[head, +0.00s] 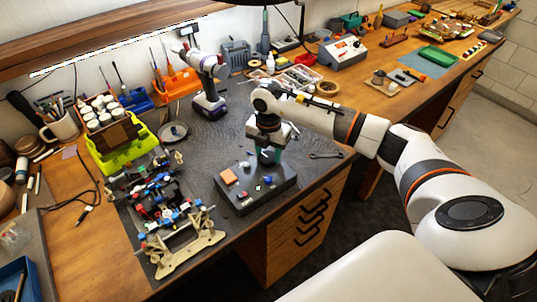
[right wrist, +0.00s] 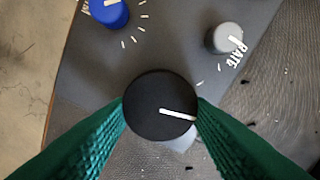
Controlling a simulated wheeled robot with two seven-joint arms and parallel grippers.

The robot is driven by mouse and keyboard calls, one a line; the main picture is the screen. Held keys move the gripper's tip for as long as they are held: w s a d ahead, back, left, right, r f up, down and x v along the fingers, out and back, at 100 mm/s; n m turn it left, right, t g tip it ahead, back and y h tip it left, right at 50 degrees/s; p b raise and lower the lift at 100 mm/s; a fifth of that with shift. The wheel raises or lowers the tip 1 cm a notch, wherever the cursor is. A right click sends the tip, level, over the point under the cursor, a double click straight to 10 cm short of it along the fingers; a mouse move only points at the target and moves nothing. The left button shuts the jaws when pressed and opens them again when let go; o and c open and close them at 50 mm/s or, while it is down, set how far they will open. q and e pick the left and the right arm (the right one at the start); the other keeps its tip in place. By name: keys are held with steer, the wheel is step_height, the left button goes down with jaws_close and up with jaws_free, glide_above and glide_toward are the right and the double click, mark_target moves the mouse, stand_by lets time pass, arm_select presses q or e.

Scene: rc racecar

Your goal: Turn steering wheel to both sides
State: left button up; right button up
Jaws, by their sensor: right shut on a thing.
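A black round knob (right wrist: 150,98) with a white pointer line fills the middle of the right wrist view. The pointer runs from near the knob's centre toward the right and slightly down. My right gripper (right wrist: 161,108) has its green textured fingers against both sides of the knob and is shut on it. The knob belongs to the dark grey control box (head: 238,198) on the bench; in the head view my right gripper (head: 269,154) hides it. My left gripper is not in view.

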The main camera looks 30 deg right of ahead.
mark_target(267, 155)
steer(key=n+b, duration=0.2)
steer(key=n, duration=0.2)
steer(key=shift+w+b, duration=0.1)
steer(key=shift+b, duration=0.2)
steer(key=shift+a+n+b, duration=0.1)
steer(key=shift+n+b, duration=0.55)
steer(key=shift+n, duration=0.45)
steer(key=shift+r, duration=0.1)
steer(key=o, duration=1)
step_height(267, 155, up, 12)
steer(key=b, duration=0.3)
